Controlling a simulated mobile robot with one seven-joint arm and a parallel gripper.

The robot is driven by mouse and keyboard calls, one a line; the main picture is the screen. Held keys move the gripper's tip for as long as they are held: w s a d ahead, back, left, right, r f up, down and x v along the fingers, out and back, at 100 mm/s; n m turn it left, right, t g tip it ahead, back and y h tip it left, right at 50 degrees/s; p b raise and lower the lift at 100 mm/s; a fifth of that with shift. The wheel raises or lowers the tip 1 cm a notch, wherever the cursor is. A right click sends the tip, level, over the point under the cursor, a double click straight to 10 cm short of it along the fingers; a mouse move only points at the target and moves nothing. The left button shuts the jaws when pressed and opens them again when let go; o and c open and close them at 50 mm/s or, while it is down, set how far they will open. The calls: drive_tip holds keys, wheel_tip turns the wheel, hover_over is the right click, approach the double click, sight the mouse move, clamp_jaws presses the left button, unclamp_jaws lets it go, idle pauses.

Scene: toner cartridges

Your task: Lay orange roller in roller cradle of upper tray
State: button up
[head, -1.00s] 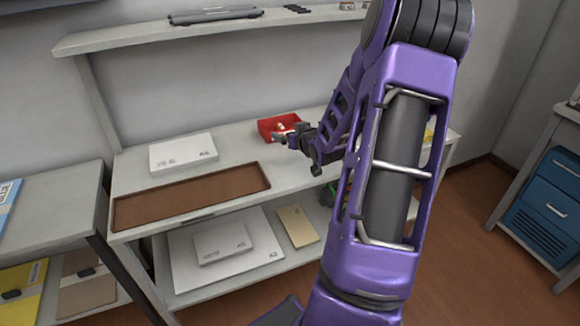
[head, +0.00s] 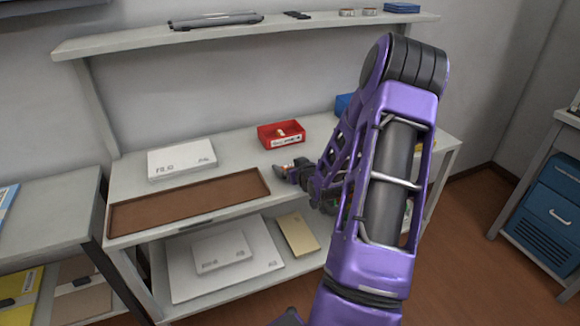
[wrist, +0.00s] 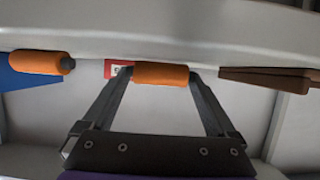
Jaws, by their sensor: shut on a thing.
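My gripper (wrist: 160,80) is shut on an orange roller (wrist: 160,74). The roller lies crosswise between the two fingertips in the wrist view. In the head view my gripper (head: 280,169) is above the bench, in front of the red bin and just right of the brown tray (head: 132,217). The held roller is too small there to make out clearly. The brown tray also shows at the right of the wrist view (wrist: 265,78). I cannot make out a roller cradle in either view.
A second orange roller (wrist: 36,62) with a dark end shows before a blue thing (wrist: 20,84). A red bin (head: 281,140) with a small pale item stands behind my gripper. A white box (head: 181,160) stands behind the tray. Bench between tray and bin is clear.

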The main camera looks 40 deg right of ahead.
drive_tip(key=shift+f, duration=0.2)
drive_tip(key=o, duration=1)
drive_tip(key=shift+r, duration=0.1)
